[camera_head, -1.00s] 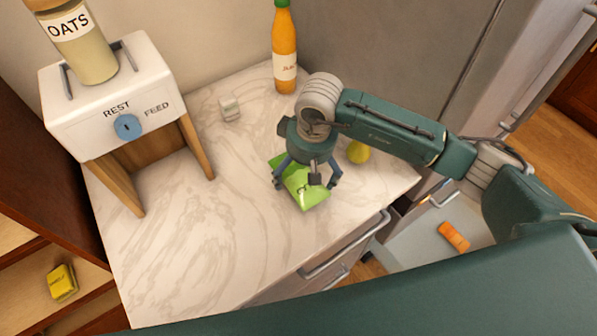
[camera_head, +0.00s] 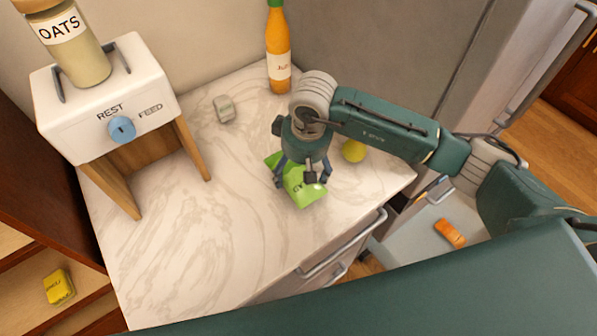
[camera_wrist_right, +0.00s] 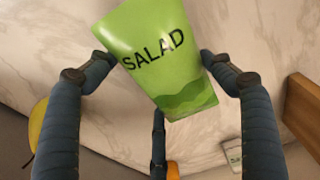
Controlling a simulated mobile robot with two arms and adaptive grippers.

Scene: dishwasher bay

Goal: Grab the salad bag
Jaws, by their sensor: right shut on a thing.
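The green salad bag (camera_head: 299,190) is on the marble counter in the head view, under my right gripper (camera_head: 302,178). The fingers reach down around the bag, and the palm hides part of it. In the right wrist view the bag (camera_wrist_right: 165,60) faces the camera with the word SALAD readable. The right gripper's fingers (camera_wrist_right: 158,75) touch its left and right sides, and a third finger is at its lower edge. Whether the bag is clear of the counter cannot be told. My left gripper is not in view.
An orange juice bottle (camera_head: 278,55) stands at the back. A yellow fruit (camera_head: 353,150) is close to the right of the gripper. A small grey-white box (camera_head: 224,109) and an oats dispenser (camera_head: 100,95) are to the left. The counter's front left is clear.

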